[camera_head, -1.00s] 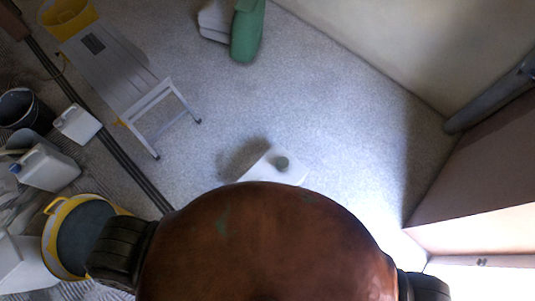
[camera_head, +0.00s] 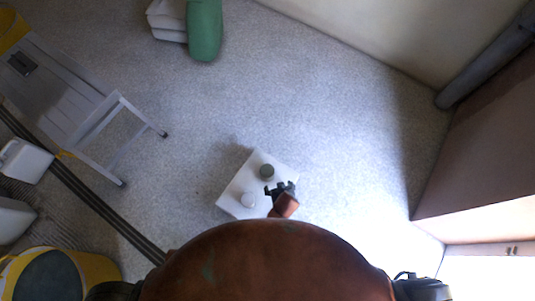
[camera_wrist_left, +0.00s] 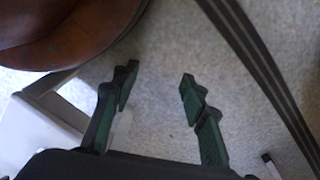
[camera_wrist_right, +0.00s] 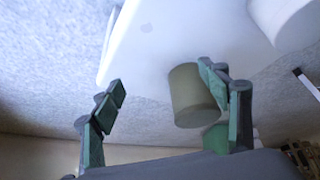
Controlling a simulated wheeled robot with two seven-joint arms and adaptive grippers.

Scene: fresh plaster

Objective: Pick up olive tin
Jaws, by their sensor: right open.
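The olive tin (camera_head: 267,171), a short grey-green cylinder, stands on a white stand (camera_head: 232,188). In the right wrist view the tin (camera_wrist_right: 188,98) shows between my open right fingers, close to the right-hand finger, which covers part of its edge. I cannot tell whether they touch. My right gripper (camera_head: 281,188) is beside the tin, on its lower right in the head view. My left gripper (camera_wrist_left: 158,82) is open and empty over the floor in the left wrist view; it is not seen in the head view.
A white round object (camera_head: 249,200) shares the stand with the tin. A grey stepladder (camera_head: 75,100), a yellow-rimmed tub (camera_head: 95,268) and a white jug (camera_head: 25,160) are at left. A green item (camera_head: 204,30) lies at the top. The floor right of the stand is clear.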

